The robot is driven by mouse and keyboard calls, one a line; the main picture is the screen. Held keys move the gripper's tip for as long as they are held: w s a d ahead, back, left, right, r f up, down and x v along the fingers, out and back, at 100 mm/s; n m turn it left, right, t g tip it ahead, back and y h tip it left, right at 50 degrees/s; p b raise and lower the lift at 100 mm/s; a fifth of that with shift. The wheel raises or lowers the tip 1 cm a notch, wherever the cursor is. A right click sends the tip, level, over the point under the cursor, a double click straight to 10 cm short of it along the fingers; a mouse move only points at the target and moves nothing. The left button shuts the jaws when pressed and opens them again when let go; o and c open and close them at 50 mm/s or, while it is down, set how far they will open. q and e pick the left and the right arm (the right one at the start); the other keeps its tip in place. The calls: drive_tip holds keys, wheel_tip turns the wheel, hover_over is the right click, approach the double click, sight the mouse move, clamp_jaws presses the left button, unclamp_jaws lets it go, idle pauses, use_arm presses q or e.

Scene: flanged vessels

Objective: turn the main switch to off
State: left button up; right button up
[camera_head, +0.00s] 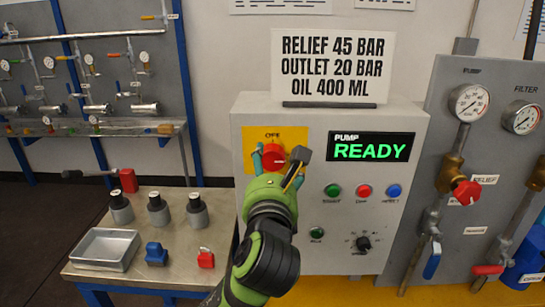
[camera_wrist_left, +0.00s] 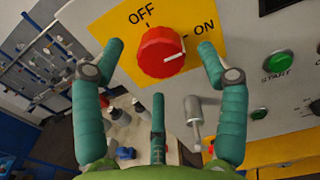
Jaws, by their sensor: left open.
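The main switch is a red round knob (camera_head: 273,157) on a yellow plate (camera_head: 303,137) at the upper left of the grey pump panel. In the left wrist view the knob (camera_wrist_left: 160,52) has a white pointer line aimed right, on the ON side; OFF is printed above it. My left gripper (camera_head: 282,160) is in front of the switch, and its green fingers partly cover it. In the wrist view the left gripper (camera_wrist_left: 160,48) is open, with fingers left and right of the knob and a third below. Gaps show between fingers and knob. My right gripper is out of view.
The panel's display (camera_head: 371,147) reads PUMP READY, with green, red and blue buttons below and a black selector (camera_head: 363,243). A bench (camera_head: 190,260) at left holds a metal tray (camera_head: 106,250), grey-black cylinders and padlocks. Gauges and valves stand on the right board.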

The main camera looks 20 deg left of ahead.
sight(272, 161)
use_arm(q)
drive_tip(key=x, duration=0.2)
drive_tip(key=shift+w+a+f, duration=0.1)
drive_tip(key=shift+w, duration=0.5)
drive_tip(key=shift+a, duration=0.1)
drive_tip(key=c, duration=1.1)
drive_tip(key=shift+c, duration=0.3)
drive_tip(key=n+p, duration=0.3)
drive_tip(key=p, duration=0.1)
drive_tip(key=shift+n, duration=0.4)
drive_tip(key=n+p, duration=0.2)
drive_tip(key=n, duration=0.1)
drive_tip(key=shift+n, duration=0.3)
drive_tip(key=n+p, duration=0.1)
drive_tip(key=n, duration=0.3)
drive_tip(key=shift+n, duration=0.3)
drive_tip(key=n, duration=0.2)
drive_tip(key=shift+n+p, duration=0.3)
drive_tip(key=shift+p, duration=0.1)
drive_tip(key=shift+n, duration=1.6)
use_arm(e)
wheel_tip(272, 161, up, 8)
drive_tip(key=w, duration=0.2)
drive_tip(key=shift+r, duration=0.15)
